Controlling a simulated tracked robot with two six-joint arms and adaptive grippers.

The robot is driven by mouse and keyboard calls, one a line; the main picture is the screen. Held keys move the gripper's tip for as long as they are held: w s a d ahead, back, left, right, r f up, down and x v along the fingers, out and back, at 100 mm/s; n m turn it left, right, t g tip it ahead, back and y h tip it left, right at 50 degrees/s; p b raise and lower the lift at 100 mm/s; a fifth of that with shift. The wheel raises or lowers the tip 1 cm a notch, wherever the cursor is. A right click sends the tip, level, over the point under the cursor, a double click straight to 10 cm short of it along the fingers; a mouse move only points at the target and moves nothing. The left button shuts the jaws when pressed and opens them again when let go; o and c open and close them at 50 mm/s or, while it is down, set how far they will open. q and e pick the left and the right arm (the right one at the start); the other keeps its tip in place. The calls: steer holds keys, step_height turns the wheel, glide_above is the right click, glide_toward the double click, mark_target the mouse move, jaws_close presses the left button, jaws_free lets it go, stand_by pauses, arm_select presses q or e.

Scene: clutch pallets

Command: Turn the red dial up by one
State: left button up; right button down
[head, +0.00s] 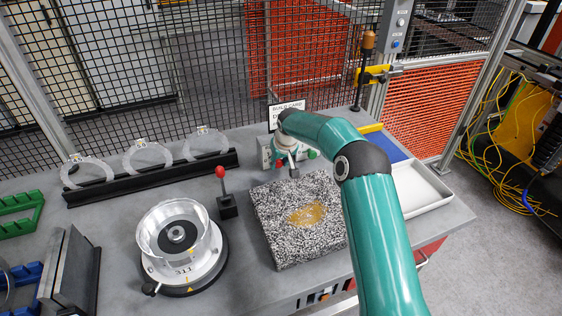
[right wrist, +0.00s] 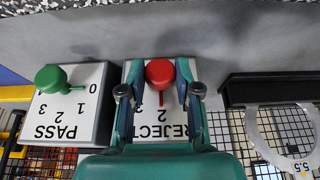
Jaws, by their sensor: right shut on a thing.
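The red dial (right wrist: 160,73) sits on the white REJECT plate (right wrist: 150,125) of a small box in the right wrist view. A short red pointer extends from it towards the printed scale, which is partly covered by my fingers. My right gripper (head: 287,166) reaches down to the boxes at the back of the bench in the head view. In the right wrist view its two fingers (right wrist: 160,80) stand on either side of the dial and are shut on it. The exact number under the pointer is hard to read. My left gripper is not in view.
Beside it stands the PASS box with a green dial (right wrist: 50,78), its pointer near 0. A speckled block (head: 300,230), a red-knobbed lever (head: 222,178) and a round clear fixture (head: 180,240) stand nearby. A black rack with clear rings (head: 155,183) is left.

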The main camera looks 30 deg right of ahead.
steer(key=shift+d, duration=0.1)
steer(key=shift+y, duration=0.3)
steer(key=shift+d+m+t+y, duration=0.2)
steer(key=shift+m+t+y, duration=0.1)
steer(key=shift+y, duration=0.5)
steer(key=y+b, duration=0.1)
steer(key=y, duration=0.1)
steer(key=t+y+b, duration=0.1)
steer(key=shift+s+d+f+m+y+b, duration=0.1)
steer(key=shift+d+f+m+y+b, duration=0.15)
steer(key=shift+m+y+b, duration=0.15)
steer(key=shift+m+t+y+b, duration=0.3)
steer(key=shift+y+b, duration=0.1)
steer(key=shift+y, duration=0.6)
steer(key=shift+r, duration=0.1)
steer(key=c, duration=0.8)
jaws_free()
